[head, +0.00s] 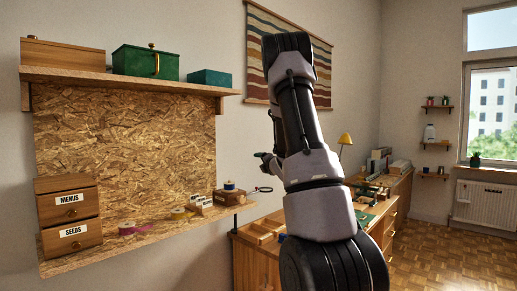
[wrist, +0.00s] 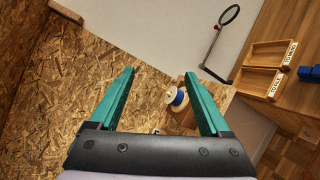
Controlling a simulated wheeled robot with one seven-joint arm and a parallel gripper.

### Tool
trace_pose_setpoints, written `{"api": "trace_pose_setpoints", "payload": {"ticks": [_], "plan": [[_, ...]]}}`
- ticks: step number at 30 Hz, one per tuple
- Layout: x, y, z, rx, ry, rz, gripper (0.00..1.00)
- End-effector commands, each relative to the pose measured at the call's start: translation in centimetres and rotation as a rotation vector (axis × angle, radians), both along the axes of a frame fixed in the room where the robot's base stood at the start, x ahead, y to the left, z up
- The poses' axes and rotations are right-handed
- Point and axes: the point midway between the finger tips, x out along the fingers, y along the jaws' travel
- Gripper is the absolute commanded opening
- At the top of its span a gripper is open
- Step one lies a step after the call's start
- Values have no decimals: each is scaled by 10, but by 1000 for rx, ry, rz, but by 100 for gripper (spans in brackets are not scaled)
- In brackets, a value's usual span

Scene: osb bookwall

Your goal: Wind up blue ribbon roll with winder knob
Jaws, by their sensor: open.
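The blue ribbon roll (head: 229,185) sits on a small wooden block (head: 229,198) at the right end of the lower shelf. In the wrist view the blue roll (wrist: 180,98) has pale round flanges and lies beyond the fingers, nearer the right one. The winder knob cannot be clearly told apart from the roll and block. My gripper (wrist: 159,75) is open, with two green fingers spread apart and nothing between them. In the head view my gripper (head: 264,160) is small and dark, above and to the right of the roll.
Pink (head: 132,229) and yellow (head: 180,213) ribbon rolls lie on the lower shelf, left of the block. A magnifier (wrist: 229,15) stands close to the right. An upper shelf (head: 130,84) with boxes overhangs. A desk (head: 258,251) with trays is at right.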

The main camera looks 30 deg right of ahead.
Motion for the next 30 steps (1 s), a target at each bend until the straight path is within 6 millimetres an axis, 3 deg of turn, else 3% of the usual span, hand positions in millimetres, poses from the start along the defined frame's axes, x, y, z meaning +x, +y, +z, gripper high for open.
{"api": "trace_pose_setpoints", "payload": {"ticks": [6,15,22,30], "plan": [[-19,13,35,271,18,-100,81],[-56,39,67,640,50,-229,81],[-78,54,77,826,71,-296,81],[-86,60,79,889,81,-320,81]]}}
